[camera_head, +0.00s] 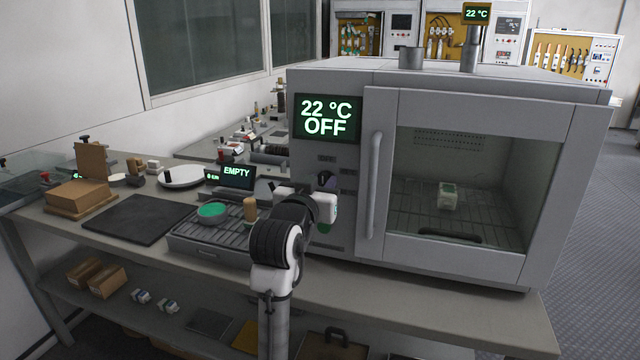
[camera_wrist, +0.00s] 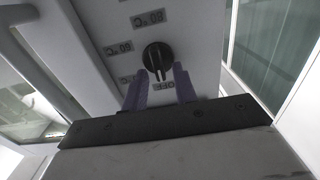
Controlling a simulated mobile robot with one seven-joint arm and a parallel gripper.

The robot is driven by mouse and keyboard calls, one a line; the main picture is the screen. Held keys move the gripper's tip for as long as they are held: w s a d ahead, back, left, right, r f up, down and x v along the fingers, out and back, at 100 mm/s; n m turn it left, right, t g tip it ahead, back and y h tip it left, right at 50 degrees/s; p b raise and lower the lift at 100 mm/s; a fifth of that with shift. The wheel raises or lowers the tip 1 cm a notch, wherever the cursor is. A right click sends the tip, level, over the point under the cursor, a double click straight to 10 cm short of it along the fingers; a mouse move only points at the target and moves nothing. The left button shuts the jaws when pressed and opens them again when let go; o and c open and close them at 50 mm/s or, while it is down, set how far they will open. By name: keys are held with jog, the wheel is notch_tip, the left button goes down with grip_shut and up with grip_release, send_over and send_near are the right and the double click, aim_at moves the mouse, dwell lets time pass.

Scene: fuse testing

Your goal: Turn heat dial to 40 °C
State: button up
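The grey oven (camera_head: 380,85) has a display (camera_head: 327,117) reading 22 °C OFF. In the wrist view the dark round heat dial (camera_wrist: 157,57) sits on the panel, its ridge toward the OFF label (camera_wrist: 163,86). Labels for 60 °C (camera_wrist: 119,48) and 80 °C (camera_wrist: 148,18) are also beside it; another label near the left finger is partly hidden. My gripper (camera_wrist: 160,80) is open, its two purple fingers apart and pointing at the dial, one toward each side of its lower end. Contact cannot be told. In the head view my gripper (camera_head: 326,182) is at the panel and hides the dial.
The oven door handle (camera_head: 375,185) is just right of my gripper. Behind the door glass a small white and green item (camera_head: 448,195) stands on a rack. Left of my arm are a grey tray (camera_head: 205,248) with a green dish and a small EMPTY display (camera_head: 237,175).

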grip_shut()
jog(key=shift+m, duration=0.4)
jog(key=m+b, duration=0.2)
jog(key=m, duration=0.1)
jog(key=m+b, duration=0.1)
jog(key=m, duration=0.3)
jog(key=m+b, duration=0.2)
jog(key=m, duration=0.1)
jog(key=shift+s+d+f+m+b, duration=0.15)
jog(key=shift+d+f+m+b, duration=0.15)
jog(key=shift+d+b, duration=0.1)
jog(key=shift+m, duration=0.3)
jog(key=shift+o, duration=0.8)
grip_release()
